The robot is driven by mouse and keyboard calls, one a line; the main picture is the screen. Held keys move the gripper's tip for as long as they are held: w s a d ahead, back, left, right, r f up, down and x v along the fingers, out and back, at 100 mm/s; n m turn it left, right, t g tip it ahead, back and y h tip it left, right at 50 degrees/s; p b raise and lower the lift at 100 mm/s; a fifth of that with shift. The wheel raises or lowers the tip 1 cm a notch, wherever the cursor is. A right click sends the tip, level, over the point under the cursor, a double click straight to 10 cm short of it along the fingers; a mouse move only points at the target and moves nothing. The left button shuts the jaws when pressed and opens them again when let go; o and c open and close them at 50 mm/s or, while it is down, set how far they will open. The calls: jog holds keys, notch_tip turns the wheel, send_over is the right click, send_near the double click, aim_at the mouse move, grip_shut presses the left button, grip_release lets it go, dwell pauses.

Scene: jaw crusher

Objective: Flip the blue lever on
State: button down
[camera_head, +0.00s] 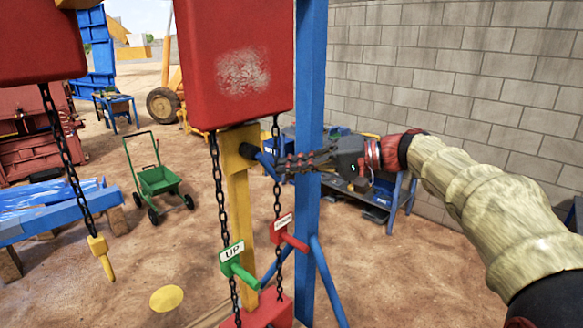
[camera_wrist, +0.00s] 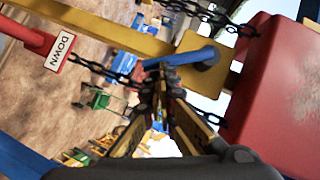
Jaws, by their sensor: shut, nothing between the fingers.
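The blue lever (camera_head: 265,161) sticks out from a dark round mount on the upper part of a yellow post (camera_head: 238,205), under a red box. In the wrist view the blue lever (camera_wrist: 182,58) comes out of a yellow plate and its bar lies across just ahead of my fingertips. My gripper (camera_head: 281,167) reaches in from the right, with its fingers together at the lever's free end; it also shows in the wrist view (camera_wrist: 162,78). The fingers are shut and hold nothing. They look very close to the lever or touching it; I cannot tell which.
Chains hang beside the post, with a green UP handle (camera_head: 240,268) and a red DOWN handle (camera_head: 290,240). A blue upright (camera_head: 309,120) stands right of the lever, behind my gripper. The red box (camera_head: 235,60) is above. A green cart (camera_head: 158,180) stands behind.

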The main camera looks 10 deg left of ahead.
jog(key=shift+s+a+f+m+y+b, duration=0.25)
jog(key=shift+f+m+y+b, duration=0.2)
jog(key=shift+f+m+y, duration=0.05)
dwell(0.6)
